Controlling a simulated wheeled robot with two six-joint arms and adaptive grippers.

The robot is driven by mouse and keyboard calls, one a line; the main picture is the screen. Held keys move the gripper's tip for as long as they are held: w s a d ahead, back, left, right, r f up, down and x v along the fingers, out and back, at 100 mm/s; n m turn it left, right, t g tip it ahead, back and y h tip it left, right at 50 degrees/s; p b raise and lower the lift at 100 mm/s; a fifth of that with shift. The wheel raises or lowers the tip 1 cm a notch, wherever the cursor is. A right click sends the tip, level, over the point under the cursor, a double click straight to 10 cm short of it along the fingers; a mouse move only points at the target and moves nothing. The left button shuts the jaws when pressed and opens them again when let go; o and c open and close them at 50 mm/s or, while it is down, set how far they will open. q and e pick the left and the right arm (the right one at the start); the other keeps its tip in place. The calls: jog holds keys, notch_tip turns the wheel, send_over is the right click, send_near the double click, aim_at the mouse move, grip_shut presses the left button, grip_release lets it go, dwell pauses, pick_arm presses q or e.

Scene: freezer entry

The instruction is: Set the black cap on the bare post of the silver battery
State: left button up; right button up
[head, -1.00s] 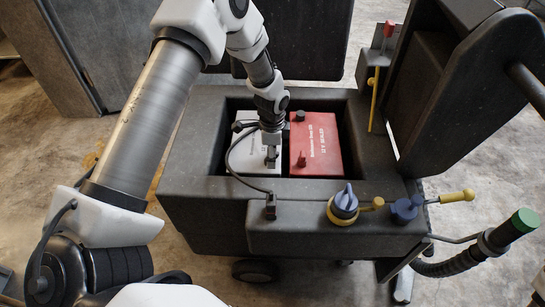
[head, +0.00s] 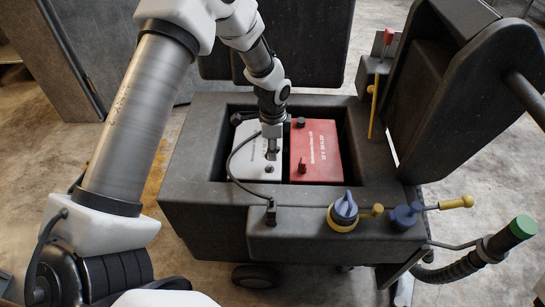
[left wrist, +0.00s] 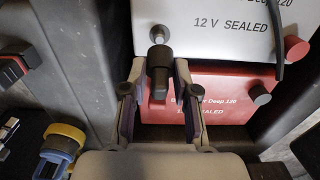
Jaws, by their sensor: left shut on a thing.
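The silver battery (head: 248,137) sits in the left part of the cart's open bay. Its bare post (head: 268,169) stands at the near end and also shows in the left wrist view (left wrist: 157,33). My left gripper (head: 271,149) is over this battery. It is shut on the black cap (left wrist: 159,65), which sits between its two fingers. In the left wrist view the cap appears just below the bare post, beside it rather than on it. The height gap between them cannot be told. My right gripper is out of view.
A red battery (head: 320,150) stands to the right, with a black post (head: 301,123) and a red one (left wrist: 157,92). A dark cable (head: 229,165) loops over the bay's near wall (head: 220,190). Blue-and-yellow knobs (head: 344,208) and a raised lid (head: 470,90) are at the right.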

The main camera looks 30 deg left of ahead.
pick_arm(q)
notch_tip(320, 180, up, 5)
jog(key=shift+r+p, duration=0.1)
jog(key=shift+p, duration=0.3)
jog(key=shift+r+p, duration=1.9)
jog(key=shift+p, duration=0.2)
